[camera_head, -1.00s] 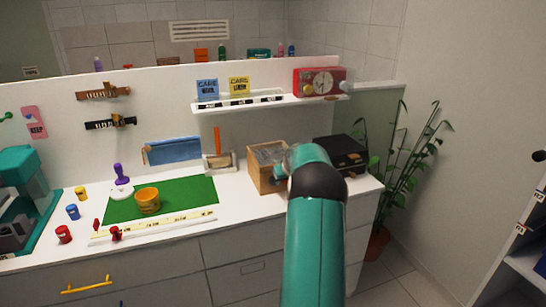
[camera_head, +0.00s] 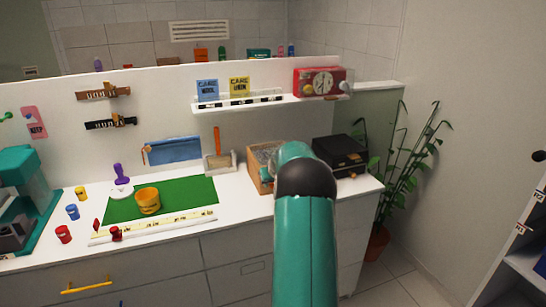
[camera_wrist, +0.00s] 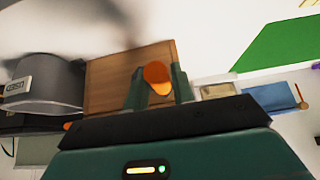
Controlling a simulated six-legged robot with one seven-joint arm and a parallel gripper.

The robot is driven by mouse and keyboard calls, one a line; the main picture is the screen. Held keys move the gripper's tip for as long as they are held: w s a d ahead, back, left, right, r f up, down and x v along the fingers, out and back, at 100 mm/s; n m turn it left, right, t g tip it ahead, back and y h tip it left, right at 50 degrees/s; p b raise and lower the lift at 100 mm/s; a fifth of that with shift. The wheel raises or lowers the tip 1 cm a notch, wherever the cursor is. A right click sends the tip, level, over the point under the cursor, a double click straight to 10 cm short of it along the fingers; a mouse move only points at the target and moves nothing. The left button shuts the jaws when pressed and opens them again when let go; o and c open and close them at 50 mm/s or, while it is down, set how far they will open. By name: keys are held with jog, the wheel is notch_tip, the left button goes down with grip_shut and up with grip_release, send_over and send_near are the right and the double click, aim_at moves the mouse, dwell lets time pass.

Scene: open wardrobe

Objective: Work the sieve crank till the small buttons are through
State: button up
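The sieve is a wooden box (camera_head: 256,180) with a grey mesh-like top (camera_head: 264,153), on the right part of the white counter. My arm hides its right side in the head view. In the wrist view the plain wooden side of the box (camera_wrist: 105,85) faces me. An orange knob (camera_wrist: 156,76), apparently the crank handle, sits between the two dark green fingers of my gripper (camera_wrist: 160,84), which look closed around it. I cannot see any buttons in the sieve.
A grey cylinder marked USED (camera_wrist: 48,82) stands close beside the box in the wrist view. A black case (camera_head: 340,152) lies right of the sieve. A green mat (camera_head: 180,198) with a yellow cup (camera_head: 148,201) is to the left. A shelf with a red radio-like box (camera_head: 319,82) hangs above.

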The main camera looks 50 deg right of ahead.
jog(key=shift+s+d+r, duration=0.1)
jog(key=shift+s+d, duration=0.3)
jog(key=shift+d, duration=0.3)
jog(key=shift+o, duration=0.9)
jog(key=shift+s+d, duration=0.5)
jog(key=shift+d, duration=0.25)
jog(key=shift+s+d, duration=0.4)
jog(key=shift+d, duration=0.35)
jog(key=shift+c, duration=0.9)
jog(key=shift+a, duration=0.1)
jog(key=shift+w+a, duration=0.45)
jog(key=shift+a, duration=0.25)
jog(key=shift+w+a, duration=0.45)
jog(key=shift+a, duration=0.25)
jog(key=shift+w+a, duration=0.45)
jog(key=shift+a, duration=0.25)
jog(key=shift+s+d, duration=0.1)
jog(key=shift+d, duration=0.05)
